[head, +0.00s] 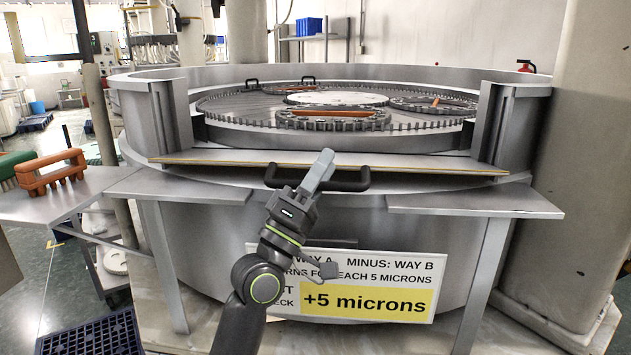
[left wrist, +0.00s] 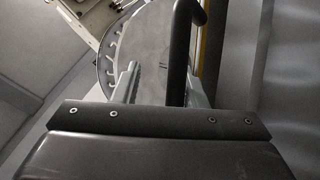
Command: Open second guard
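The front guard of the round lapping machine is a grey panel (head: 420,170) with a yellowish edge, lying low across the gap between two upright posts. Its black bar handle (head: 349,184) sticks out at the front middle. My left gripper (head: 320,172) is at this handle and hides part of it. In the left wrist view the black handle (left wrist: 183,50) shows between the two light grey fingers of my left gripper (left wrist: 162,88), nearer the right finger. The fingers stand apart; I cannot tell whether they touch the handle. My right gripper is not in view.
A toothed ring with carriers (head: 335,119) lies inside the machine. A sign reading "+5 microns" (head: 366,302) hangs below the guard. Grey side shelves (head: 475,204) flank the front; orange and green brushes (head: 52,172) stand at the left. A dark crate (head: 95,335) is on the floor.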

